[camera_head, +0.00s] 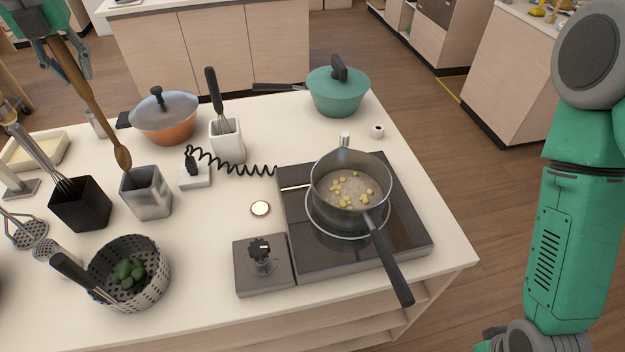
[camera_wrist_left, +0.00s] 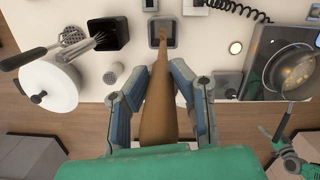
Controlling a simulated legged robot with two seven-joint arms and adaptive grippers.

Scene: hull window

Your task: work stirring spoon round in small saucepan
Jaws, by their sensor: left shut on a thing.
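The wooden stirring spoon (camera_head: 88,98) hangs bowl-down from my left gripper (camera_head: 58,62), which is shut on its handle. The handle also shows between the fingers in the left wrist view (camera_wrist_left: 157,95). The spoon's bowl is at the rim of a grey square holder (camera_head: 146,195); I cannot tell whether it is just above or behind it. The small saucepan (camera_head: 350,205) stands on the hob to the right, holding pale liquid with several yellow chunks. Its dark handle points to the front right. My right gripper (camera_head: 492,340) is partly cut off at the bottom edge; its jaws are unclear.
A black utensil holder (camera_head: 80,205), a perforated colander (camera_head: 150,285) with green pieces and an orange pot (camera_head: 165,125) surround the grey holder. A white whisk holder (camera_head: 228,148), coiled cord, knob box (camera_head: 262,275) and teal lidded pot (camera_head: 338,95) stand near the hob (camera_head: 300,255).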

